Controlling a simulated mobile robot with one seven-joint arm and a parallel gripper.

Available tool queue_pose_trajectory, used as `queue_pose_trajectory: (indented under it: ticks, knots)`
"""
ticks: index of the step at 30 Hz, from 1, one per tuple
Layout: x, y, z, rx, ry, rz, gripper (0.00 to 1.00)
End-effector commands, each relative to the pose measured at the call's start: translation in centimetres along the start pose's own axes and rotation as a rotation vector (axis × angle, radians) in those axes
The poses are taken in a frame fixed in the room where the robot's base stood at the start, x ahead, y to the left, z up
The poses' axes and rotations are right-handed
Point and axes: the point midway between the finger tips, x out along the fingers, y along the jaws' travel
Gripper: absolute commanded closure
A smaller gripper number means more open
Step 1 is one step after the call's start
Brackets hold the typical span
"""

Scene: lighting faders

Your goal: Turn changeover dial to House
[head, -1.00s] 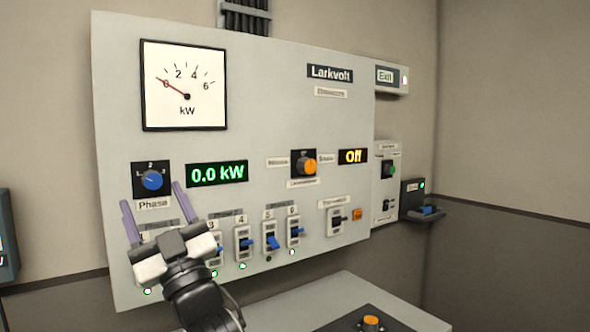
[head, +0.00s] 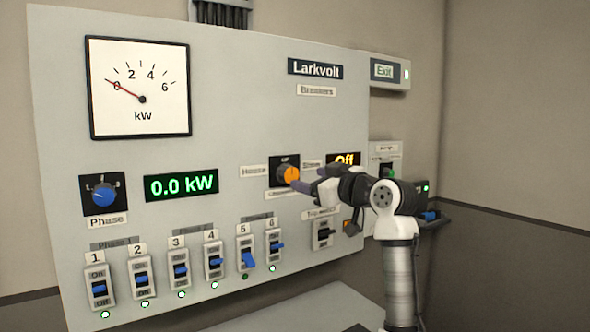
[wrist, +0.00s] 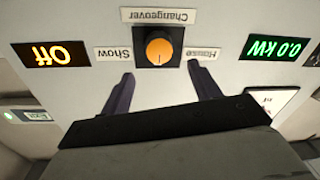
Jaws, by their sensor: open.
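The changeover dial (head: 290,175) is an orange round knob on a black square plate on the grey panel. In the wrist view, which is upside down, the dial (wrist: 158,48) has the House label (wrist: 203,53) on one side and the Show label (wrist: 113,54) on the other. The display (wrist: 49,54) beside it reads Off. My gripper (head: 311,183) is open and empty, in front of the panel close to the dial. In the wrist view its two fingers (wrist: 160,73) point toward the dial, one toward each side, apparently short of it.
A row of numbered breaker switches (head: 213,263) with blue levers runs below. The blue Phase dial (head: 103,195) is at the left, near the green 0.0 kW display (head: 181,186). An Exit box (head: 386,71) juts out at the right. A grey desk surface (head: 290,312) lies below.

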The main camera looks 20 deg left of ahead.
Motion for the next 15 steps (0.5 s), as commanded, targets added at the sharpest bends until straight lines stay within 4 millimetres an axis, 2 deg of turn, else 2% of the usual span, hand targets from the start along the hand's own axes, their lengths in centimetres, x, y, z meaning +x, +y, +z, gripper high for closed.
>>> queue_pose_trajectory:
  ticks: [1, 6, 10, 15]
  knots:
    - [1.2, 0.1, -0.3, 0.002, -0.001, -0.002, 0.38]
    - [4.3, 0.0, -0.3, 0.002, -0.001, -0.001, 0.38]
    - [5.9, 0.1, -0.2, 0.001, 0.000, 0.000, 0.38]
    - [6.9, 0.0, 0.0, 0.000, 0.000, 0.001, 0.38]
